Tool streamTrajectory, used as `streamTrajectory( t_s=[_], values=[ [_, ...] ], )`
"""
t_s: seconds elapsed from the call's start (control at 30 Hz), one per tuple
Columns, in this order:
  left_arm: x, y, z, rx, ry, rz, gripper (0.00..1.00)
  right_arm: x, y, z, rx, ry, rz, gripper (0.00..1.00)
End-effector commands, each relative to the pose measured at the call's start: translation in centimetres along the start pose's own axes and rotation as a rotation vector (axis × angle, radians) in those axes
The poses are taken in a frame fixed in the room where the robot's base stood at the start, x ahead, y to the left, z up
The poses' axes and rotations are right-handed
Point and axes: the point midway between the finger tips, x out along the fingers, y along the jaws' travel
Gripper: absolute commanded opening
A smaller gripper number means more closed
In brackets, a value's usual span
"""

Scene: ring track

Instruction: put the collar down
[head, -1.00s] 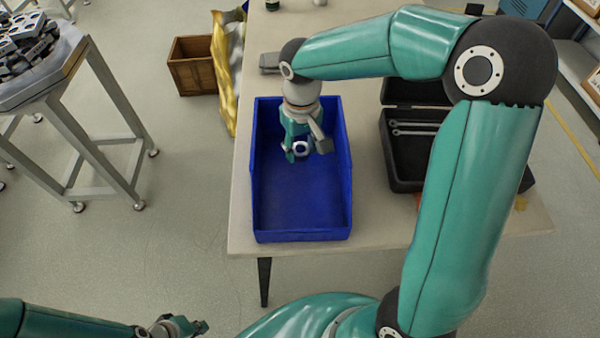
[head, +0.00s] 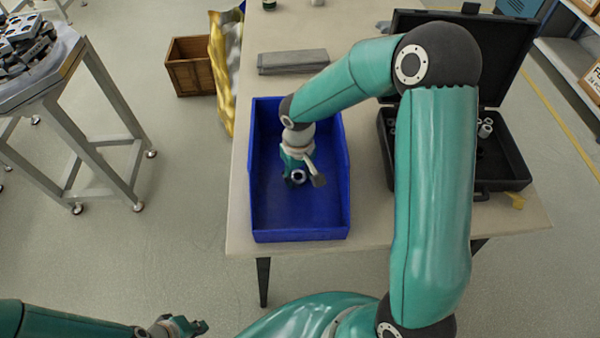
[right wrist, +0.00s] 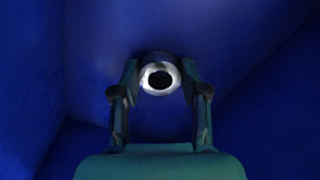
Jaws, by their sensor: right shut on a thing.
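The collar (head: 299,176) is a small silvery ring with a dark hole. My right gripper (head: 296,180) is shut on it, inside the walls of the blue bin (head: 300,220) on the table. In the right wrist view the collar (right wrist: 160,77) sits between the two fingertips, with its hole facing the camera and blue bin surfaces around it. I cannot tell whether the collar touches the bin floor. My left gripper (head: 188,327) is at the bottom left, away from the table; its fingers are too small to judge.
An open black case (head: 510,165) with metal parts stands right of the bin on the table (head: 240,215). A grey flat object (head: 292,62) lies behind the bin. A wooden crate (head: 190,66) and a grey stand (head: 75,110) are to the left. The near part of the bin floor is clear.

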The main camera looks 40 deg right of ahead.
Motion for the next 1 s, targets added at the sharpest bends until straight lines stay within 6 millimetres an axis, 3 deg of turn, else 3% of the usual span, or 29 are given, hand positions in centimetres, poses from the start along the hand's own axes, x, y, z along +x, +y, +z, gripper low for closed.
streamTrajectory(
  t_s=[0.13,0.17,0.3,0.73,1.0],
  values=[
    [0.3,-0.1,0.0,0.000,0.000,0.000,0.00,0.3,0.0,0.0,0.000,0.001,0.000,0.04],
    [0.3,-0.1,0.0,0.000,0.000,0.000,0.00,0.2,0.0,0.0,0.000,0.001,0.000,0.48],
    [0.2,-0.1,0.0,0.000,0.000,0.000,0.00,0.1,0.0,0.0,-0.001,0.001,0.000,0.70],
    [0.0,0.0,0.0,0.000,0.000,0.000,0.00,-0.5,0.0,-0.1,0.000,0.003,0.001,0.70],
    [0.0,0.0,0.0,0.000,0.000,0.000,0.00,-4.9,0.0,-0.2,0.001,0.008,0.001,0.70]
  ],
)
